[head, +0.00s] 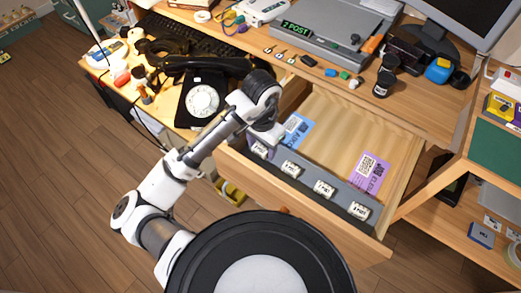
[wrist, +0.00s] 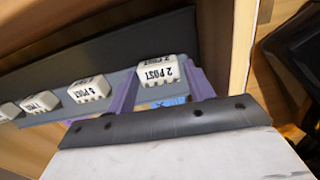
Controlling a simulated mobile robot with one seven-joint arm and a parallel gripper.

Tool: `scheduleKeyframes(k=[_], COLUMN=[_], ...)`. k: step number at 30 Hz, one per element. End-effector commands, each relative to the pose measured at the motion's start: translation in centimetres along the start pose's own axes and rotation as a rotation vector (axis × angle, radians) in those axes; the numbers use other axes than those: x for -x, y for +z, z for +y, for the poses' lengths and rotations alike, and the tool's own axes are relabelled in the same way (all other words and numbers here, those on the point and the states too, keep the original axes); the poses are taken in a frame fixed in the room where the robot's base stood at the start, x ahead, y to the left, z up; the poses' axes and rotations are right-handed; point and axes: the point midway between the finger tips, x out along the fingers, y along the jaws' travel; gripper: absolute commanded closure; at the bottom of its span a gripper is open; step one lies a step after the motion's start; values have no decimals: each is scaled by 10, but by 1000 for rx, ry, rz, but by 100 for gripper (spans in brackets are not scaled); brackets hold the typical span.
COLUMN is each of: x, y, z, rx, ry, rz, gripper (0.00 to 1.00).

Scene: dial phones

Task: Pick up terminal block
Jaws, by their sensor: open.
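Several white terminal blocks stand in a row on a dark grey strip (head: 308,182) along the front of an open drawer. In the wrist view, the block marked "2 POST" (wrist: 158,72) sits between the two purple fingers of my gripper (wrist: 161,90). My gripper is open, with a gap showing at the block's sides; I cannot tell whether either finger touches it. Another block (wrist: 89,89) stands to its left, with more beyond. In the head view, my gripper (head: 262,143) is over the left end of the row and partly covers the block there.
The wooden drawer (head: 330,135) holds a blue card (head: 296,130) and a purple card (head: 369,172). A grey device (head: 330,40) on the desk displays "2 POST". A black dial phone (head: 203,98) stands left of my arm. The drawer wall (wrist: 240,50) is close right of my gripper.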

Motion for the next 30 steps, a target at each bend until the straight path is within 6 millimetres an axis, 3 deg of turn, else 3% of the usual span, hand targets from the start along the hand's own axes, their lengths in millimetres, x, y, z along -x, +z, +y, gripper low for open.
scheduleKeyframes(k=[5, 13, 23, 30], x=[0, 1, 6, 38], y=[0, 0, 0, 0], z=[0, 0, 0, -1], rx=[0, 0, -1, -2], ry=[0, 0, -1, -5], rz=[0, 0, 0, 1], gripper=[47, 81, 81, 81])
